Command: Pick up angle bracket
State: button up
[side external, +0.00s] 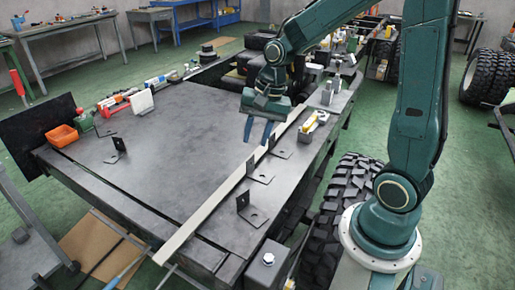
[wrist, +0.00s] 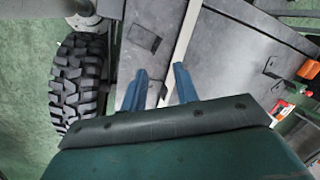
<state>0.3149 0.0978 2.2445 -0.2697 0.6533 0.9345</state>
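Several dark angle brackets stand on the grey work surface. In the side view, one is near the front right (side external: 252,208), one behind it (side external: 261,174), and one farther back (side external: 280,150). Another bracket (side external: 116,150) stands alone on the left part. My gripper (side external: 258,140) is open and empty, with blue fingers pointing down above the right part of the surface, close to the two rear right brackets. In the wrist view my gripper (wrist: 160,78) has its fingers apart; a bracket (wrist: 144,40) lies ahead of the left finger, and another (wrist: 271,66) is at right.
A long pale strip (side external: 205,212) runs along the surface between its left and right parts. An orange bin (side external: 62,138) and small tools line the left edge. Bottles (side external: 327,93) and other items stand at the back right. The middle of the surface (side external: 180,140) is clear.

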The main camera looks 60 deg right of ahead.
aim_at(246, 191)
jog(key=w+d+f+m+y, duration=0.1)
jog(key=w+d+f+m, duration=0.1)
jog(key=f+m, duration=0.2)
jog(key=w+d+f+m+g+y, duration=0.1)
jog(key=f+m, duration=0.3)
jog(key=f, duration=0.6)
jog(key=shift+w+d+m+y, duration=0.3)
jog(key=shift+w+d, duration=0.15)
jog(key=shift+d, duration=0.4)
jog(key=shift+f, duration=0.15)
jog(key=shift+x, duration=4.25)
jog(key=shift+x, duration=2.55)
grip_shut()
